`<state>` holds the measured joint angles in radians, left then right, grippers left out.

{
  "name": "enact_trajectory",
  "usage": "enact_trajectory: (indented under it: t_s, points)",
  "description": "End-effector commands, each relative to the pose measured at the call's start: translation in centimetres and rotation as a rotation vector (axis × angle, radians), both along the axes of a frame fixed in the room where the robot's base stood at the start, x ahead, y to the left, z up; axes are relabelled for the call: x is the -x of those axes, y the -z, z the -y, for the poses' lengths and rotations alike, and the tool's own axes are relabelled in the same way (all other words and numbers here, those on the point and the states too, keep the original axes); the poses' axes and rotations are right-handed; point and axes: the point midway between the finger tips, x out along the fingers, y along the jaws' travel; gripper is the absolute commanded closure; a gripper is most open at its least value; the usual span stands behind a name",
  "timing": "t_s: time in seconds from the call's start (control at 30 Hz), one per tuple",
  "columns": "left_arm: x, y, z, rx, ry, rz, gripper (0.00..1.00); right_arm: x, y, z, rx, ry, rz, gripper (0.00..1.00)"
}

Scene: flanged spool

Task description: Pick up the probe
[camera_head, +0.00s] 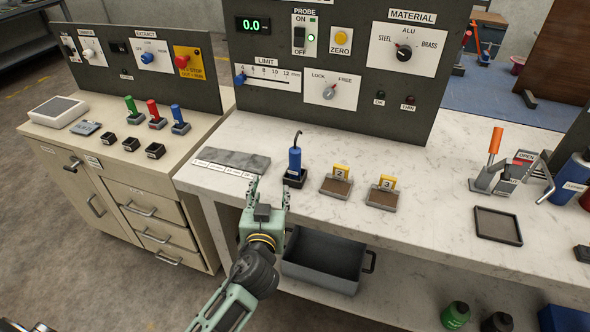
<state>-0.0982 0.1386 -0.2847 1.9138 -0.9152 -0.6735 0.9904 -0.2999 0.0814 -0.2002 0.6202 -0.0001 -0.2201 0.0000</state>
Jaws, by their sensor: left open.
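The probe (294,160) is a blue upright cylinder with a black cable curving out of its top. It stands in a small black holder (295,180) on the white marble-look bench. My left gripper (268,188) is open and empty, just left of and nearer than the probe, at the bench's front edge. Its fingers point away from me toward the bench, and I see no contact with the probe. My right gripper is not in view.
A grey labelled strip (231,160) lies left of the probe. Tray blocks marked 2 (337,183) and 3 (382,194) sit to its right. The control panel (345,75) rises behind. A grey bin (322,258) is below the bench edge.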

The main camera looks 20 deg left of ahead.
Motion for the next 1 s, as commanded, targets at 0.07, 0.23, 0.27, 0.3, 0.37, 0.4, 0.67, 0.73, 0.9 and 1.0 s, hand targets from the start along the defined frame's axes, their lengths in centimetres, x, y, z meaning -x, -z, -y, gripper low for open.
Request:
enact_trajectory:
  t_s: [0.07, 0.23, 0.27, 0.3, 0.37, 0.4, 0.67, 0.73, 0.9, 1.0]
  points:
    - [-2.2, -1.6, 1.7, -0.01, 0.057, 0.086, 0.52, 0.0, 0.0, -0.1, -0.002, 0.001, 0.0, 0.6]
    - [-4.1, -3.0, 3.4, -0.015, 0.123, 0.157, 0.52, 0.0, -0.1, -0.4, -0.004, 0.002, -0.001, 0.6]
    - [-4.4, -3.1, 3.5, -0.016, 0.126, 0.161, 0.52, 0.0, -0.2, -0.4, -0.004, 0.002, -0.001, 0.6]
    - [-4.8, -3.2, 3.5, -0.015, 0.128, 0.162, 0.52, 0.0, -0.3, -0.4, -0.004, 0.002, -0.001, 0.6]
    - [-5.5, -3.2, 3.4, -0.016, 0.127, 0.162, 0.52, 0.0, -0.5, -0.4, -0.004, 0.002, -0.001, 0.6]
    - [-5.9, -3.2, 3.3, -0.015, 0.127, 0.16, 0.52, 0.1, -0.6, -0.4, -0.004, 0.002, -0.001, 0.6]
    - [-8.8, -3.3, 3.2, -0.017, 0.126, 0.16, 0.52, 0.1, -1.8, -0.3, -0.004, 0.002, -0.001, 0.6]
    - [-9.7, -3.3, 3.1, -0.016, 0.124, 0.159, 0.52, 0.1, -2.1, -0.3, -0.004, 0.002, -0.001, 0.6]
    - [-11.3, -3.0, 2.9, -0.013, 0.124, 0.157, 0.52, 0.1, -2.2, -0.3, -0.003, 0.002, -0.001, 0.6]
    - [-11.5, -2.9, 2.9, -0.013, 0.124, 0.157, 0.52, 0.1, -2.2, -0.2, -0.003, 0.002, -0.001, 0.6]
